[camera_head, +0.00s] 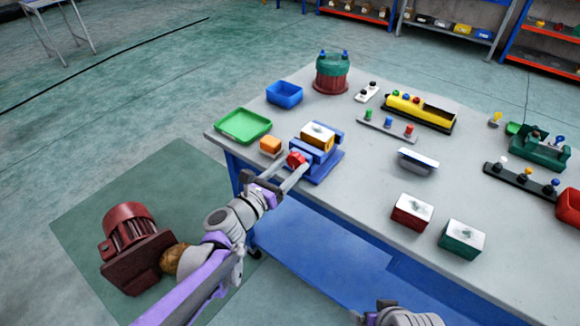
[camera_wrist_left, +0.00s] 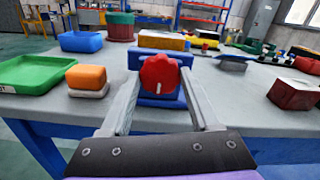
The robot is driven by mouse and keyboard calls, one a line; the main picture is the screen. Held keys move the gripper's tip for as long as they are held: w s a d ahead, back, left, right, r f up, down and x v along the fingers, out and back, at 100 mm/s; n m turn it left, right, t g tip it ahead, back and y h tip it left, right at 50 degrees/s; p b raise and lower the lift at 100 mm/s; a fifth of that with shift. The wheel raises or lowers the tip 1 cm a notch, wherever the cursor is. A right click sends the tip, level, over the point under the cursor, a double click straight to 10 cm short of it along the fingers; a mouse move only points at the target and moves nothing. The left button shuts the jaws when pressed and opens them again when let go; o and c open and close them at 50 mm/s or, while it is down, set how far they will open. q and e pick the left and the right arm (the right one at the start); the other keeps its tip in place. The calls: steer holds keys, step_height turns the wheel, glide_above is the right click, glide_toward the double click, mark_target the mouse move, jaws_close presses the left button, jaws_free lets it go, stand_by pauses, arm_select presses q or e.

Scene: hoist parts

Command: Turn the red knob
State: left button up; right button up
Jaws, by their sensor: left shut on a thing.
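The red knob (camera_head: 296,160) sits on the front of a blue fixture (camera_head: 322,172) at the near left edge of the table. In the left wrist view the knob (camera_wrist_left: 160,75) faces me, round and lobed, with a short white mark low on its face. My left gripper (camera_head: 294,166) has its two fingers on either side of the knob and is shut on it. In the left wrist view the fingers (camera_wrist_left: 158,88) flank the knob. An orange block with a pale top (camera_head: 318,135) rests in the fixture. My right gripper does not show clearly; only part of my right arm appears at the bottom.
An orange block (camera_head: 271,145) and a green tray (camera_head: 243,125) stand left of the fixture. A blue bin (camera_head: 284,94) is behind. Red (camera_head: 411,211) and green (camera_head: 462,240) blocks stand to the right. A red motor (camera_head: 128,228) is on the floor mat at left.

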arm_select(q)
steer(key=c, duration=0.3)
steer(key=m+p, duration=0.1)
steer(key=m, duration=0.4)
steer(key=shift+m+p, duration=0.3)
steer(key=shift+p, duration=0.05)
steer(key=m+p, duration=0.1)
steer(key=m, duration=0.4)
steer(key=shift+m, duration=0.3)
steer(key=m+p, duration=0.1)
steer(key=m, duration=0.5)
steer(key=shift+p, duration=0.35)
steer(key=m+p, duration=0.1)
steer(key=m, duration=0.5)
steer(key=shift+f+m, duration=0.1)
steer(key=shift+m, duration=0.3)
